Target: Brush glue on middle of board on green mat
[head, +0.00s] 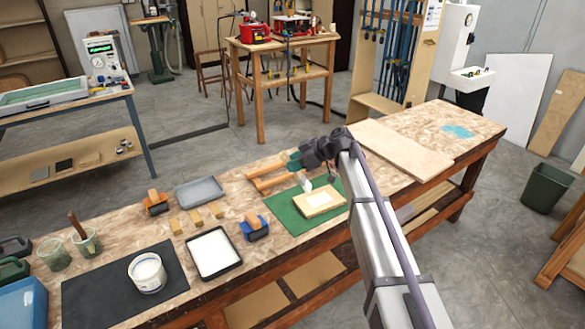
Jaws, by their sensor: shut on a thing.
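The pale wooden board (305,213) lies flat on the green mat (286,221) on the workbench. A whitish patch (320,199) shows on the middle of the board's top. My gripper (294,161) is over the mat's far side, above and behind the board. It is shut on a brush, whose white end (306,185) hangs down near the board's far left corner. Most of the brush handle is hidden or too small to make out. I cannot tell whether the white end touches the board. A white tub of glue (148,272) stands on the black mat (95,303).
A black-rimmed tray of white material (213,253), a grey tray (200,191), small wood blocks (195,218), a blue tool (255,228) and an orange one (157,203) crowd the left. A wooden frame (268,180) lies behind the mat. A large panel (400,150) lies right.

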